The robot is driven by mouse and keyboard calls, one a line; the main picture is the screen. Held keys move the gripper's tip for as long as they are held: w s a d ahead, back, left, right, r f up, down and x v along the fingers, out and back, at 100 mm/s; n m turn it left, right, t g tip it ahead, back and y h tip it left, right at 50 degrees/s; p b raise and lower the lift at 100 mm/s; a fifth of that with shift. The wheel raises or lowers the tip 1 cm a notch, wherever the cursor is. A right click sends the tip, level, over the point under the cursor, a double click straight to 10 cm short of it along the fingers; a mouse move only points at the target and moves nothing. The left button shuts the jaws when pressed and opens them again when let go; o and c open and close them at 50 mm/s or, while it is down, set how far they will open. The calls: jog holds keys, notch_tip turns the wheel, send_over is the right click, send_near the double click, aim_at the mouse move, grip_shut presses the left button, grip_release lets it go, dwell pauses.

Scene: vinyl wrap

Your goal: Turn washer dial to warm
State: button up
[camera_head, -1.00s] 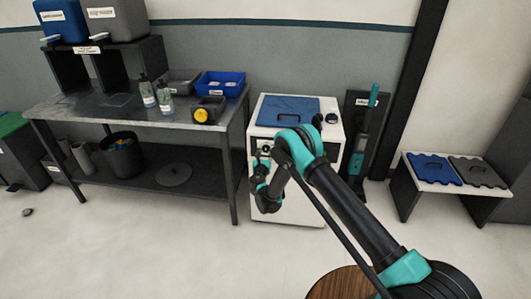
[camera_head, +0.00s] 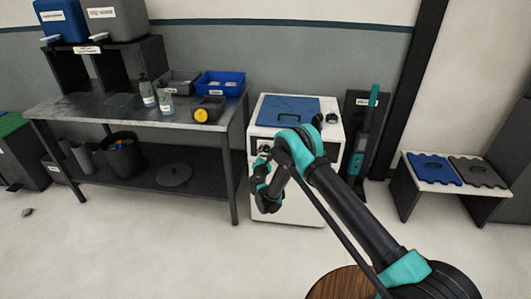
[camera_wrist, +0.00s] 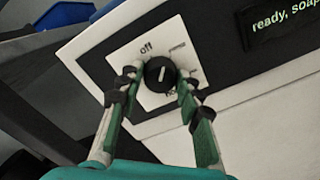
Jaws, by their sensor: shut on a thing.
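The washer (camera_head: 313,165) is a white box with a blue lid on top, and my arm covers part of its front. In the wrist view its round black dial (camera_wrist: 161,72) sits on a white plate (camera_wrist: 118,57). "Off" is printed at the upper left of the dial. Tick marks lie to its right, and a lower label is partly hidden by a finger. A pale pointer line on the dial slants upward, and I cannot tell which setting it marks. My gripper (camera_wrist: 158,80) is shut on the dial, one finger on each side.
A dark display (camera_wrist: 284,22) beside the dial reads "ready, soap", cut off by the frame edge. A metal workbench (camera_head: 100,112) with bottles and trays stands left of the washer. A low bench (camera_head: 410,172) stands at the right. The floor in front is open.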

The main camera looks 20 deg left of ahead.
jog(key=m, duration=0.4)
jog(key=shift+m, duration=0.4)
jog(key=m, duration=0.3)
jog(key=shift+m, duration=0.3)
jog(key=m, duration=0.3)
jog(key=shift+m, duration=2.1)
jog(key=o, duration=1.2)
jog(key=shift+c, duration=0.2)
jog(key=v, duration=0.7)
jog(key=shift+s, duration=0.3)
jog(key=shift+d, duration=0.1)
